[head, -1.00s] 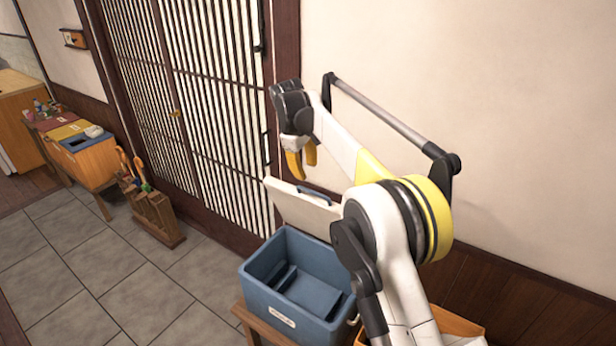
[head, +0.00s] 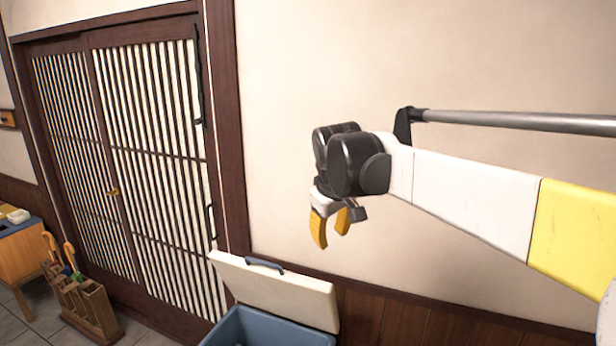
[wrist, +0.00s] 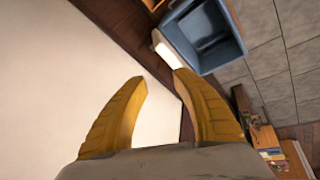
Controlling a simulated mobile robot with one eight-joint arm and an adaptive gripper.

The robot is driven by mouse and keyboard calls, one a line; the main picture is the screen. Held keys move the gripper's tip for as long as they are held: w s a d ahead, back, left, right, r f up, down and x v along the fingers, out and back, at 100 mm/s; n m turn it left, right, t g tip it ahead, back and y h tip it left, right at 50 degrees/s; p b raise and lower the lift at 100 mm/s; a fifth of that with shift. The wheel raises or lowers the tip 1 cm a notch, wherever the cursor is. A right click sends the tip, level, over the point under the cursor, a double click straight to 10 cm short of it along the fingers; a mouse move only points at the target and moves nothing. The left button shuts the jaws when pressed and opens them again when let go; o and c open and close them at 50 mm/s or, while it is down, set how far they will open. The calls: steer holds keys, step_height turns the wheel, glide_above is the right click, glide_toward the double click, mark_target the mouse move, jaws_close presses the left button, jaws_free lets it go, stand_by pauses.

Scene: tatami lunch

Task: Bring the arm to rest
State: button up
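My gripper (head: 331,243) hangs from the end of my raised arm, its yellow fingers pointing down in the head view. It is in front of the pale wall, above the raised lid of the blue cooler box. In the wrist view the two yellow fingers (wrist: 160,85) are apart with nothing between them. Past the fingertips the wrist view shows the wall, the dark wood panelling and the blue box.
The blue cooler box (head: 262,331) stands below with its cream lid (head: 280,292) open. A slatted sliding door (head: 150,165) is at the left. A wooden umbrella stand (head: 88,310) and an orange-wood table (head: 20,262) are beyond. The wall (head: 400,60) is close behind my arm.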

steer(key=s+d+f+m+t+b, duration=0.1)
steer(key=s+d+f, duration=0.3)
steer(key=s, duration=0.5)
steer(key=s+d+f+m+b, duration=0.2)
steer(key=s+d+f+m, duration=0.2)
steer(key=s+f, duration=0.3)
steer(key=s+d+f+m+t+b, duration=0.1)
steer(key=s+d+f, duration=0.4)
steer(key=s, duration=0.6)
steer(key=shift+s+d+f+m+t+b, duration=0.35)
steer(key=shift+d+m+b, duration=0.2)
steer(key=shift+m+b, duration=0.2)
